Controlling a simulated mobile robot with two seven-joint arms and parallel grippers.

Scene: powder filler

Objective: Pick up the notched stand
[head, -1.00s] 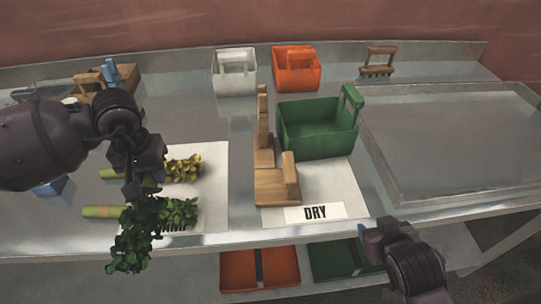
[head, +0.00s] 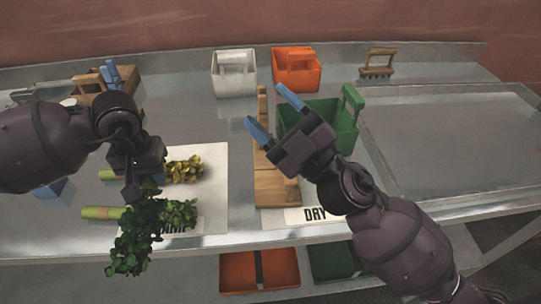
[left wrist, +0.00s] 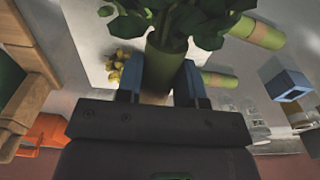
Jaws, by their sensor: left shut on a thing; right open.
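The notched stand (head: 277,190) is wooden, with a base and upright posts, and stands on the white mat marked DRY. My right gripper (head: 264,103) is open, its blue fingers pointing up-left over the stand's tall post; it covers part of the stand, and I cannot tell whether it touches. My left gripper (head: 135,188) is shut on a leafy green bunch (head: 150,235). In the left wrist view the bunch's stem (left wrist: 163,62) sits between the blue fingers. Wood at the left edge of that view may be the stand.
A green crate (head: 345,135) is close behind my right gripper. White (head: 234,80) and orange (head: 296,75) carriers and a wooden rake-like tool (head: 378,62) stand at the back. A yellow-flowered bunch (head: 185,168) lies on the left mat. The metal tray (head: 450,140) at right is empty.

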